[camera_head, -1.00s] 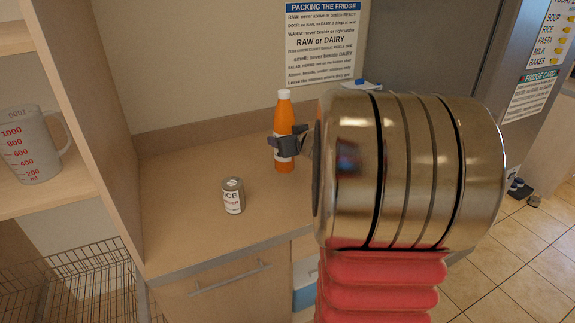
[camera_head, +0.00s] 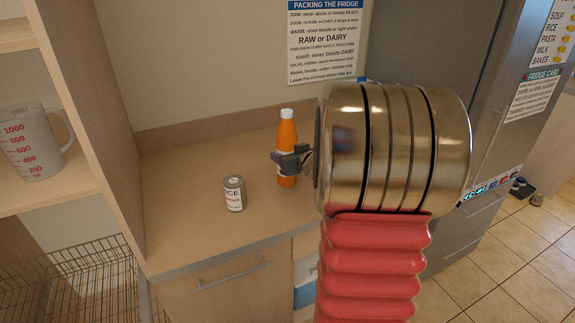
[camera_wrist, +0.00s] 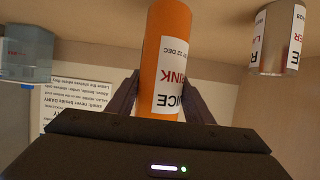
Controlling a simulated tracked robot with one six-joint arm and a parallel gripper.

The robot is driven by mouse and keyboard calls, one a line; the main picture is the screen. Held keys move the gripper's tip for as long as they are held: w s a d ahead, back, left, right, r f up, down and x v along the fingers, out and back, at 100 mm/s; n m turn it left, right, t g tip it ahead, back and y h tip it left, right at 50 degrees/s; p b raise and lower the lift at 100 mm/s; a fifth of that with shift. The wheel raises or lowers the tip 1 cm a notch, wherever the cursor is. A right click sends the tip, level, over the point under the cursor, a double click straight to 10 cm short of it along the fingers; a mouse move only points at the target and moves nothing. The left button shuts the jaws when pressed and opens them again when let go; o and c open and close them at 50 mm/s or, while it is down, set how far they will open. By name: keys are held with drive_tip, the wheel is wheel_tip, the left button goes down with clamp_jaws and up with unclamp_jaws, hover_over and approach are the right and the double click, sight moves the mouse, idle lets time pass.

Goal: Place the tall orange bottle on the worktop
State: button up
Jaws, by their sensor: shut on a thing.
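The tall orange bottle (camera_head: 287,136) has a white cap and a white label. It stands upright over the worktop (camera_head: 190,225), toward the back. My gripper (camera_head: 285,160) is shut around its label area from the right. In the wrist view, which is upside down, the bottle (camera_wrist: 165,55) sits between the two dark fingers (camera_wrist: 162,90). I cannot tell whether the base touches the worktop.
A small labelled can (camera_head: 234,194) stands on the worktop left of the bottle. A measuring jug (camera_head: 33,143) is on the left shelf. A wire basket (camera_head: 75,285) is below it. The fridge (camera_head: 435,60) stands at the right. The worktop's front left is clear.

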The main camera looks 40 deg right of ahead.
drive_tip(key=shift+f, duration=1.75)
drive_tip(key=shift+f, duration=0.1)
drive_tip(key=o, duration=1.6)
drive_tip(key=shift+o, duration=0.2)
drive_tip(key=v, duration=1.2)
